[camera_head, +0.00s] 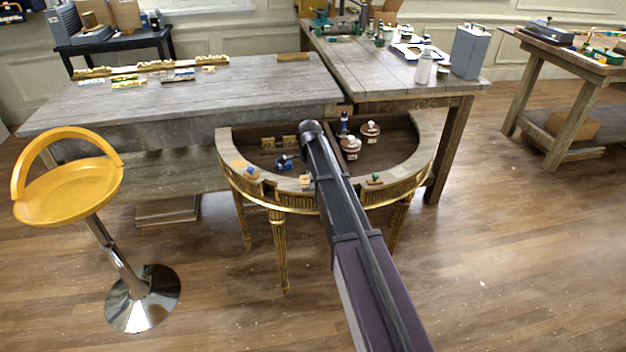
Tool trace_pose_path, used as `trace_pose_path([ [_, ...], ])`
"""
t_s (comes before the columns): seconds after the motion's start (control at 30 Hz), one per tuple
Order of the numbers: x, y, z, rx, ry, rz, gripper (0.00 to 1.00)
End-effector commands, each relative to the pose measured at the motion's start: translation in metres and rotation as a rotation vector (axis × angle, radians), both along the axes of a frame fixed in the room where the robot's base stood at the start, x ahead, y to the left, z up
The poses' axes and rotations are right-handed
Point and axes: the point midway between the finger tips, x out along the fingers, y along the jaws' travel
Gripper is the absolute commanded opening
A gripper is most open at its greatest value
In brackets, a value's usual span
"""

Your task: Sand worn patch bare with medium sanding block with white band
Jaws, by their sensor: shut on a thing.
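The half-round gilt console (424,150) stands in the middle, with a pale curved rim around a dark recessed top. A small tan block with a white part (306,183) is at its front rim, partly behind my arm; it looks like the medium sanding block. My gripper (305,176) is mostly hidden by my dark arm but appears shut on this block. Whether the block touches the rim is unclear. I cannot make out the worn patch.
Small pieces with a blue knob (250,172) and a green knob (375,177) sit on the rim. Lidded jars (370,131) and a dark bottle (344,123) stand inside it. Workbenches (230,90) stand behind; a yellow stool (70,190) is left. Front floor is open.

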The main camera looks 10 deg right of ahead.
Motion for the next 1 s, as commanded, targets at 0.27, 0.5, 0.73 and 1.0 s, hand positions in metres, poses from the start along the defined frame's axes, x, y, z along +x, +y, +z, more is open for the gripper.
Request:
trace_pose_path([
  [0.27,0.001,0.0,0.0,0.0,-0.001,-0.001,0.32],
  [0.5,0.0,0.0,-0.003,-0.001,-0.001,-0.001,0.33],
  [0.73,0.0,0.0,-0.003,-0.001,0.0,-0.001,0.33],
  [1.0,-0.003,-0.01,-0.001,-0.001,0.0,-0.003,0.32],
])
